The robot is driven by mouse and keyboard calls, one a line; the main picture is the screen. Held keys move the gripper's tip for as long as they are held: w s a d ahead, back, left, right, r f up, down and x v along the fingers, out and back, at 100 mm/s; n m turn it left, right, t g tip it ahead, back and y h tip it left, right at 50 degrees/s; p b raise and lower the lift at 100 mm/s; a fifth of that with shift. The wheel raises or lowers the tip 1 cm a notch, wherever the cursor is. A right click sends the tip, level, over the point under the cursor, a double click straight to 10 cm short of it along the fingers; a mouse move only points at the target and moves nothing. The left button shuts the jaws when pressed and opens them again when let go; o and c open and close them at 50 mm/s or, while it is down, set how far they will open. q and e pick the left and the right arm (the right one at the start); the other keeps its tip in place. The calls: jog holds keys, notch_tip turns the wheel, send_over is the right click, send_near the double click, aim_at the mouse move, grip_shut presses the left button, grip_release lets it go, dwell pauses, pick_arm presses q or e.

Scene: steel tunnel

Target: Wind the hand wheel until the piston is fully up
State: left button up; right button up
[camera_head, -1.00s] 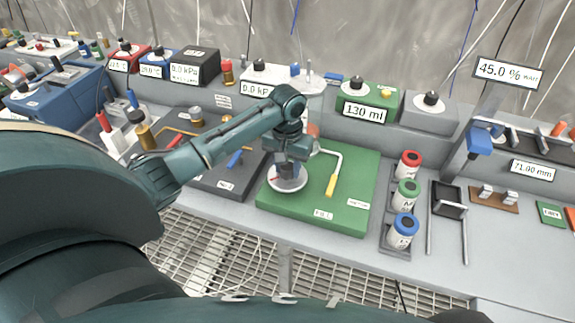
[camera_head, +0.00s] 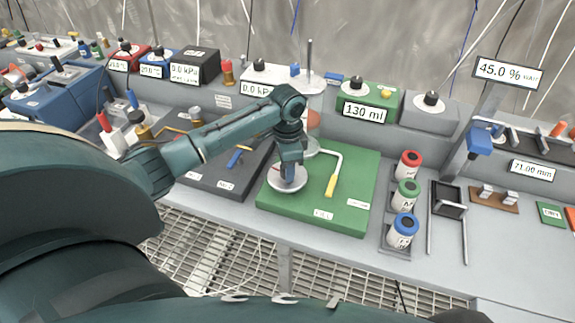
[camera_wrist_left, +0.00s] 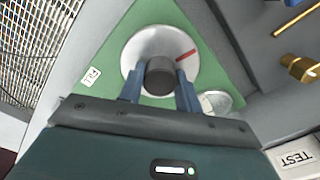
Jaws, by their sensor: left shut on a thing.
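The hand wheel (camera_head: 288,183) is a pale round disc on the front left of the green base plate (camera_head: 345,215). In the left wrist view the wheel (camera_wrist_left: 140,50) carries a red mark at its upper right and a dark round knob (camera_wrist_left: 160,76). My left gripper (camera_head: 290,172) points down over the wheel, its blue-grey fingers shut on the knob. Behind my wrist stands a clear cylinder with an orange-red piston (camera_head: 314,119) inside, partly hidden by my arm. A thin grey rod (camera_head: 309,52) rises above it. My right gripper is out of view.
Red, green and blue capped jars (camera_head: 405,195) stand further right. A green box (camera_head: 366,97) reading 130 ml is behind. Metal grating lies in front.

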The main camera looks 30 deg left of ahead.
pick_arm(q)
jog(key=m, duration=0.4)
jog(key=shift+m, duration=0.3)
jog(key=m, duration=0.3)
jog(key=shift+r+m, duration=0.1)
jog(key=shift+m, duration=0.2)
jog(key=m, duration=0.3)
jog(key=shift+m, duration=2.1)
jog(key=o, duration=1)
jog(key=shift+c, duration=0.2)
notch_tip(320, 180, up, 13)
jog(key=b, duration=0.1)
